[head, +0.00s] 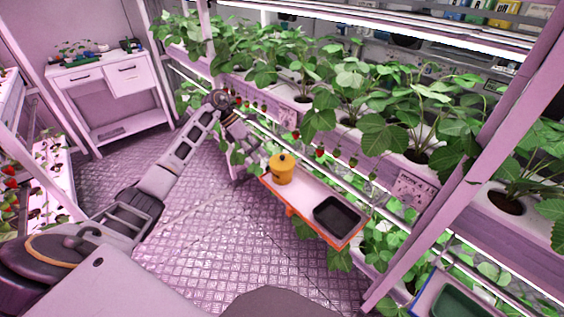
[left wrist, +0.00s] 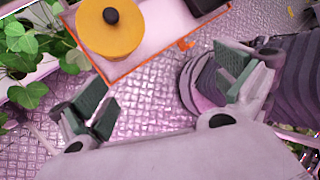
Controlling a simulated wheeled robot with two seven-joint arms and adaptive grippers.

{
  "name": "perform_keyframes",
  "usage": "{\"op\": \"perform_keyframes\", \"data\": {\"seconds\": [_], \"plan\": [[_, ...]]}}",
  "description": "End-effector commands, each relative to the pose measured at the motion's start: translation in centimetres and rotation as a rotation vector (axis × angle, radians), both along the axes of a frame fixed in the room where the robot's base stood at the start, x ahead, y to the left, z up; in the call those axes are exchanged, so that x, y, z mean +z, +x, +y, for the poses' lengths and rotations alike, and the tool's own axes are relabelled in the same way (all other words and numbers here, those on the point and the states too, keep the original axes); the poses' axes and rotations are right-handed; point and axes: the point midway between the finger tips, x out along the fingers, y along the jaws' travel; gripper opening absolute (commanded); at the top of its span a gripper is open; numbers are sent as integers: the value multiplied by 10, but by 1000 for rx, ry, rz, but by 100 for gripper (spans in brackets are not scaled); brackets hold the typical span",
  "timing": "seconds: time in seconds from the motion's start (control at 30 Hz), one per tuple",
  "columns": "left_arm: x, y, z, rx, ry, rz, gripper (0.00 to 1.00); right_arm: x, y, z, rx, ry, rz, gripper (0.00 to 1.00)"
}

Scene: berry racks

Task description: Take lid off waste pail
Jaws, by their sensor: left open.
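The waste pail (head: 281,176) is a small yellow-orange pot. It stands upright at the left end of an orange-rimmed shelf tray (head: 300,216). Its lid (head: 276,160), with a black knob, is on top, and the lid also shows large at the upper left of the left wrist view (left wrist: 98,40). My left gripper (head: 246,178) is just left of the pail, partly hidden by its own wrist. In the left wrist view its green-padded fingers (left wrist: 170,92) are spread and empty, apart from the pail. My right gripper is not in view.
A black bin (head: 336,216) sits at the tray's right end. Racks of strawberry plants (head: 345,95) rise behind, with leaves and berries hanging near the pail. A rack post (head: 450,165) stands at right. A white side table (head: 108,80) is far left. The floor (head: 210,225) in front is clear.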

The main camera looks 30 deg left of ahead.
Motion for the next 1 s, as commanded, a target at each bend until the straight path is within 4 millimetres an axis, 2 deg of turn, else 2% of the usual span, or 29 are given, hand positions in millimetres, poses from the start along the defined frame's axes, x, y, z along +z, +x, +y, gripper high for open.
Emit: {"op": "perform_keyframes", "data": {"seconds": [0.53,0.7,1.0], "plan": [[53,0,-34,-186,230,-93,100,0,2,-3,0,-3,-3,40],[68,-9,-47,-277,346,-120,100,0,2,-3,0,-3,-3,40],[77,-34,-59,-413,518,-136,100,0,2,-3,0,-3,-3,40]]}}
